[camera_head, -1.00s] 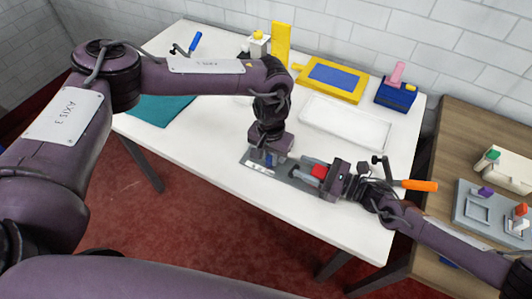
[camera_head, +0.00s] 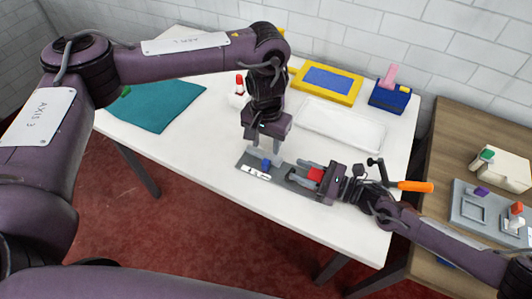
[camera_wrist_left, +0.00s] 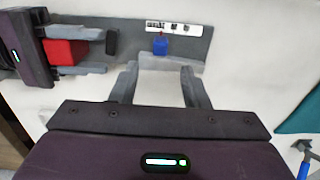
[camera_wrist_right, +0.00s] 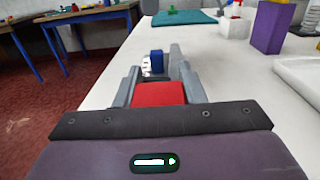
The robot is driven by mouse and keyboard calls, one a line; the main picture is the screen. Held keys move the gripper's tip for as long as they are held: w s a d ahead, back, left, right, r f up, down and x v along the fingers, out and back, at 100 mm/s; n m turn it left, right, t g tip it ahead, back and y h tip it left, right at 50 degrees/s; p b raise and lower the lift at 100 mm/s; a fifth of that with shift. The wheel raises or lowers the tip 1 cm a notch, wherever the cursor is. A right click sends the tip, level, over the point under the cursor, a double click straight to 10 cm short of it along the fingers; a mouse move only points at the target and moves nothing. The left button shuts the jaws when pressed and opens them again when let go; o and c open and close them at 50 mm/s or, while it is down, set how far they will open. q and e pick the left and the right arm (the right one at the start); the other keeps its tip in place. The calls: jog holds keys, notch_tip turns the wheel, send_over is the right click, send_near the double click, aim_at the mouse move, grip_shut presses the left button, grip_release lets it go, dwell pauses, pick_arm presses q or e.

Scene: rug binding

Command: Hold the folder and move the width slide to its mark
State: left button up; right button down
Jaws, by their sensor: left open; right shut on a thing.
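The folder is a long grey plate (camera_head: 285,177) near the table's front edge, with a red block (camera_head: 315,175) at one end. The blue width slide (camera_head: 266,163) sits on it beside a white scale strip (camera_head: 255,172). In the left wrist view, a small red pointer on the slide (camera_wrist_left: 160,46) is by the strip (camera_wrist_left: 175,27), under its left part; the exact mark is too small to tell. My left gripper (camera_head: 264,156) is open and empty above the slide, fingers apart from it. My right gripper (camera_wrist_right: 157,74) is shut on the red block (camera_wrist_right: 158,94).
A teal cloth (camera_head: 165,105) lies at the left of the table. A white tray (camera_head: 342,126), a yellow-framed blue panel (camera_head: 327,81) and a blue box (camera_head: 390,97) stand behind. An orange-handled crank (camera_head: 412,186) is near my right arm. A wooden side table (camera_head: 440,150) stands right.

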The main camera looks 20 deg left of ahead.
pick_arm(q)
notch_tip(320, 180, up, 4)
dwell(0.5)
pick_arm(e)
jog(key=c, duration=0.8)
grip_release()
jog(key=shift+c, duration=0.2)
